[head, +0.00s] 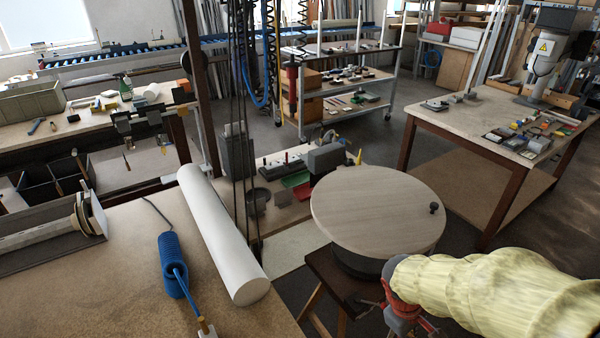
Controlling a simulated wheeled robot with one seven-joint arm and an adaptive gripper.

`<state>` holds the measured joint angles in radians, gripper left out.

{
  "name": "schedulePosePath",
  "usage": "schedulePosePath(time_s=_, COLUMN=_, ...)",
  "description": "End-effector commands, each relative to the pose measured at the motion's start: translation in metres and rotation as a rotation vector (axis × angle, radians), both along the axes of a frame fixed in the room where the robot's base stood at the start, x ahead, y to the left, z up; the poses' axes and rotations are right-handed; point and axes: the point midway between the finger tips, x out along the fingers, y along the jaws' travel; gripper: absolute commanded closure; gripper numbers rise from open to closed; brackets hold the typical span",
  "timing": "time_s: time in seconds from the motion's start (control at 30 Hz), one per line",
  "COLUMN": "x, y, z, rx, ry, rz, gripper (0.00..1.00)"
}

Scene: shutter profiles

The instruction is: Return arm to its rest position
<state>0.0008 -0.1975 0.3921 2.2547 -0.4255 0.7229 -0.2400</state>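My arm (490,288) reaches in from the lower right corner, covered in a pale yellow, wrinkled sleeve. At its end is my gripper (398,318), with red and dark grey parts, cut off by the bottom edge of the head view. It is in front of the round wooden disc (370,208) and beside the stool under it. The fingertips do not show clearly, so I cannot tell whether they are open or shut, or whether they hold anything.
A large workbench (105,285) at left bears a white roll (222,235) and a coiled blue hose (173,266). A small dark knob (434,208) is on the disc. A table (465,115) with small parts stands at right. Floor shows between the disc and that table.

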Motion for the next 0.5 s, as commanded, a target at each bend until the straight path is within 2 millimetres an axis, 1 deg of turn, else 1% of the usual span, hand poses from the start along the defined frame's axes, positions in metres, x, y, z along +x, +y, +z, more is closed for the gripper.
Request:
schedulePosePath(time_s=0.03, x=-0.01, y=0.008, z=0.019, rx=0.035, ry=-0.054, rz=-0.113, gripper=1.0)
schedulePosePath(time_s=0.1, x=-0.025, y=0.022, z=0.043, rx=0.093, ry=-0.113, rz=-0.258, gripper=1.0)
schedulePosePath(time_s=0.23, x=-0.048, y=0.047, z=0.082, rx=0.213, ry=-0.217, rz=-0.446, gripper=1.0)
schedulePosePath(time_s=0.3, x=-0.059, y=0.059, z=0.101, rx=0.277, ry=-0.275, rz=-0.498, gripper=1.0)
schedulePosePath(time_s=0.4, x=-0.067, y=0.071, z=0.127, rx=0.35, ry=-0.364, rz=-0.514, gripper=1.0)
schedulePosePath(time_s=0.5, x=-0.071, y=0.074, z=0.149, rx=0.387, ry=-0.452, rz=-0.504, gripper=1.0)
